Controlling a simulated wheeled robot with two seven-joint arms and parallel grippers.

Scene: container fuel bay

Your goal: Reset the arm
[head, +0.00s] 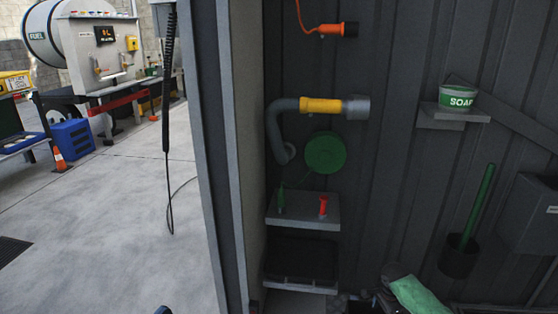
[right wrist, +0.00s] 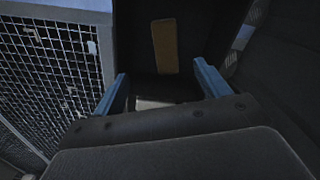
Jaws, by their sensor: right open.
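My right gripper (right wrist: 162,86) shows in the right wrist view, with its two blue fingers spread apart and nothing between them. Beyond the fingers are a dark surface with a tan upright panel (right wrist: 165,46) and a pale patch low between the fingertips. A metal mesh (right wrist: 55,70) is to the left of the fingers. In the head view no whole gripper shows. Only a small dark bluish tip pokes in at the bottom edge, and I cannot tell what it belongs to. My left gripper is not identifiable in either view.
In the head view, a corrugated wall carries a grey hose with a yellow collar (head: 320,105), a green disc (head: 325,152), a small shelf (head: 300,222) and a soap tub (head: 459,98). A dark post (head: 205,150) divides off open concrete floor (head: 100,220) and a fuel tank (head: 45,35).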

